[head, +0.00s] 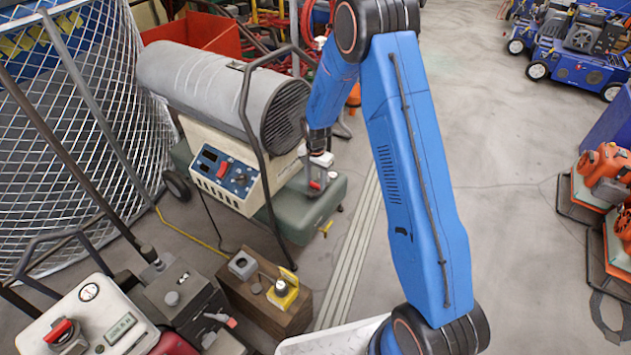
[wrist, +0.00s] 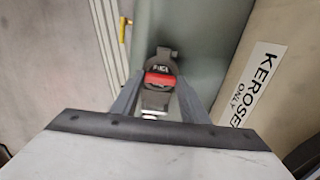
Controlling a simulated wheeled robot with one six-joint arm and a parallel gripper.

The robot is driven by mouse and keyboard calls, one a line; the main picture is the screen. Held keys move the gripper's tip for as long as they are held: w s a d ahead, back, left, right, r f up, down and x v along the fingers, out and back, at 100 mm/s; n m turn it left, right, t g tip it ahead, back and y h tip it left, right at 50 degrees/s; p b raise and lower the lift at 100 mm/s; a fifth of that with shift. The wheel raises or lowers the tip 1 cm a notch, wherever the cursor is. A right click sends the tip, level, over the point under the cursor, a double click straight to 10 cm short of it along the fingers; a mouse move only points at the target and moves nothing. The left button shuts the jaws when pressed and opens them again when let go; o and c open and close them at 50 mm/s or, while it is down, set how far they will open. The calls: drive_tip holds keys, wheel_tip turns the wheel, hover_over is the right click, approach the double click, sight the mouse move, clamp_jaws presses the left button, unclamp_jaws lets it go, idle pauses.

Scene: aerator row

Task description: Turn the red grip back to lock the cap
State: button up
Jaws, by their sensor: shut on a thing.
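The red grip (wrist: 161,79) sits across a dark grey cap (wrist: 163,62) on the green tank (wrist: 205,30). In the head view the red grip (head: 315,185) shows as a small red spot on top of the green tank (head: 335,190), below the end of my arm. My gripper (wrist: 161,84) has one finger on each side of the red grip and is shut on it. In the wrist view the grip lies nearly crosswise, between the fingertips. The cap has light lettering too small to read. My gripper's body hides the near part of the tank.
The grey-barrelled heater (head: 215,90) and its dark tube handle (head: 250,130) stand close left of my arm. A "KEROSENE ONLY" label (wrist: 258,85) is on the beige panel beside the tank. A wooden block (head: 265,300) stands in front. Open floor (head: 500,170) lies right.

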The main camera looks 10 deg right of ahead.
sight(316, 184)
drive_tip(key=shift+m, duration=0.3)
drive_tip(key=o, duration=1.1)
drive_tip(key=shift+c, duration=0.2)
wheel_tip(316, 184, up, 17)
drive_tip(key=shift+r, duration=0.2)
